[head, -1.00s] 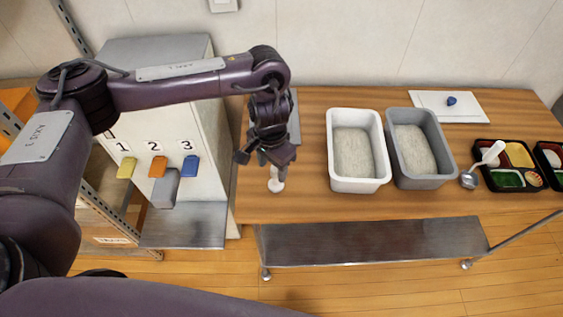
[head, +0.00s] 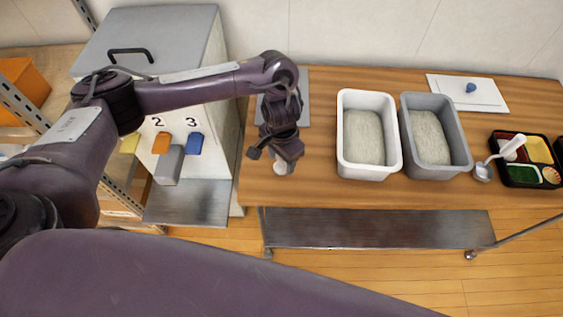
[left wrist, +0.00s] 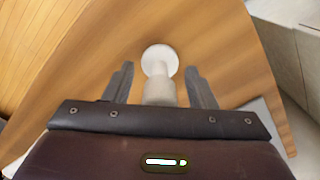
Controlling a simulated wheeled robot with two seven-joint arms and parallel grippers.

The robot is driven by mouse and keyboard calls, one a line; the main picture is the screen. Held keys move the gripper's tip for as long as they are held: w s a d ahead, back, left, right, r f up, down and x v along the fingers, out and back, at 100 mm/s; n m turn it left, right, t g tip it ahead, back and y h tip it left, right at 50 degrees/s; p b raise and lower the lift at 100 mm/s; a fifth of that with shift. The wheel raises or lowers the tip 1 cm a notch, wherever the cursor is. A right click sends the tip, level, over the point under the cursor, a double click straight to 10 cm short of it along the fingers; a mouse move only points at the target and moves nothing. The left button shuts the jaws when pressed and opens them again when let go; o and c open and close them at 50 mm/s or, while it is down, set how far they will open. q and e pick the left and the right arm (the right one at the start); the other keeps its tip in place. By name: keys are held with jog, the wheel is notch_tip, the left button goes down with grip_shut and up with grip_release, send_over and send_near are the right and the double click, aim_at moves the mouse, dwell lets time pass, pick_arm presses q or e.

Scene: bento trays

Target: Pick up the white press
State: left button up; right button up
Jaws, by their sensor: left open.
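The white press (head: 281,168) stands on the wooden table near its front left edge, mostly hidden under my left gripper in the head view. My left gripper (head: 276,155) is above it, pointing down. In the left wrist view the press (left wrist: 159,75) shows a round white disc with a thick pale handle. It lies between the two open fingers of the left gripper (left wrist: 160,82), with a gap on both sides. No grip on it shows. My right gripper is not in view.
A white bin (head: 394,165) and a grey bin (head: 468,165), both filled with rice-like stuff, stand to the right. A bento tray (head: 510,184) and a ladle (head: 484,172) are further right. A dispenser cabinet (head: 220,85) with numbered levers stands left of the table.

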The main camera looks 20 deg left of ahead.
pick_arm(q)
jog(key=shift+f, duration=0.1)
grip_shut()
dwell(0.3)
